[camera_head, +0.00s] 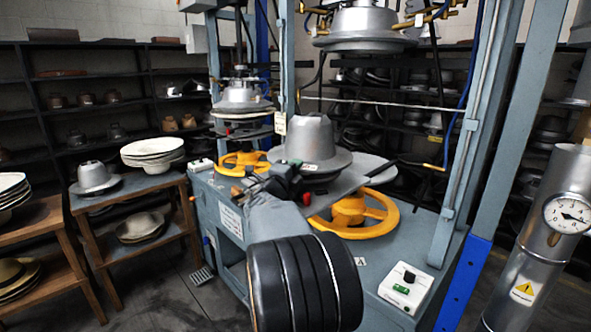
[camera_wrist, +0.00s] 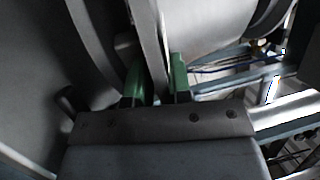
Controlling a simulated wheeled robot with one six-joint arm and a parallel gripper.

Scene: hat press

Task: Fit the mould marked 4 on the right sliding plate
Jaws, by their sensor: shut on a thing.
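A grey metal mould (camera_head: 311,140) with a tall crown and wide brim is at the right press station, roughly upright. It overlaps the left part of the round right sliding plate (camera_head: 375,170) in the picture; I cannot tell whether it touches it. No number shows on it. My gripper (camera_head: 288,182) is at the mould's near left side. In the wrist view, the green fingertips of my gripper (camera_wrist: 158,85) are shut on a thin grey edge of the mould (camera_wrist: 152,40). The underside contact is hidden.
The upper press head (camera_head: 362,30) hangs above the right station. A yellow handwheel (camera_head: 352,212) sits below the plate, and a control box (camera_head: 405,287) is at front right. A second mould (camera_head: 93,177) stands on a wooden table at left. A frame post (camera_head: 470,130) rises at right.

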